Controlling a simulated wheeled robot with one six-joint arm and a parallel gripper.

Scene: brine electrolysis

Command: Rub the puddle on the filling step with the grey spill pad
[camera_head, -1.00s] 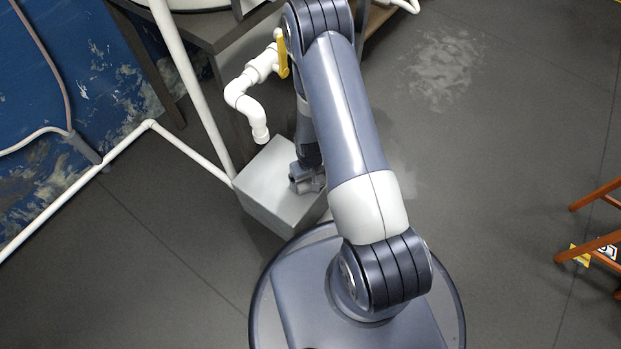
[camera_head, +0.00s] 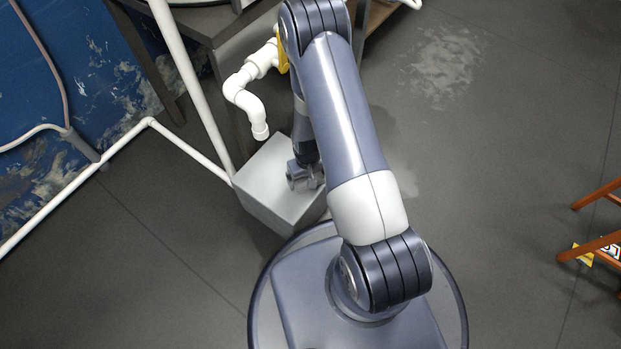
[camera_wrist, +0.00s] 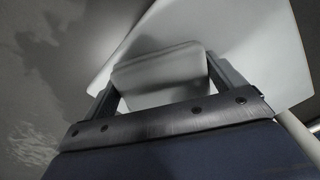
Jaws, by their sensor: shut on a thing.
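The filling step (camera_head: 264,180) is a pale grey box on the floor beneath the white spout. My gripper (camera_head: 303,182) is over its right part, partly hidden behind my arm. In the wrist view, the grey spill pad (camera_wrist: 158,78) sits between the two fingers of my gripper (camera_wrist: 165,85), which is shut on it. The step's pale top (camera_wrist: 245,45) shows behind the pad, and I cannot tell whether they touch. I cannot make out the puddle on the step; the pad, gripper or arm may hide it.
A white pipe with a bent spout (camera_head: 252,112) and yellow handle (camera_head: 282,55) hangs over the step's back edge. A white upright pipe (camera_head: 190,85) stands at its left. A wooden stool (camera_head: 598,245) is at far right. Open floor (camera_head: 510,190) lies between.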

